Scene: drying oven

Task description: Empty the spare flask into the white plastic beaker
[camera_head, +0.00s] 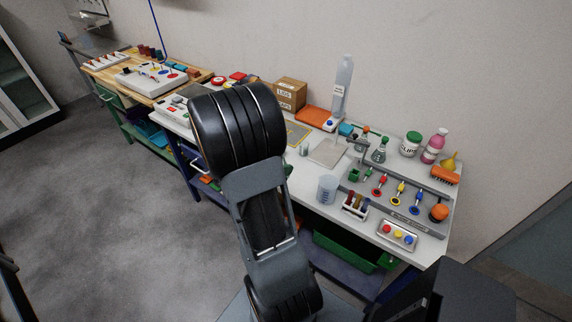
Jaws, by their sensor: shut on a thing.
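A pale translucent beaker (327,189) stands upright near the front edge of the white bench (312,207), right of my arm. It looks like the white plastic beaker; its contents cannot be made out. A small conical flask (379,154) with a dark green part stands farther back on the bench. A second flask-like glass (361,143) is just left of it, partly among other small things. I cannot tell which is the spare flask. My arm fills the middle of the view, and my gripper is not visible, so what it holds is hidden.
A grey rack with coloured valves (395,200) lies right of the beaker. A small tube rack (355,205) and a tray with coloured knobs (398,236) are near the front edge. A flat pale plate (327,153) lies behind the beaker. A tall clear cylinder (343,85) stands by the wall.

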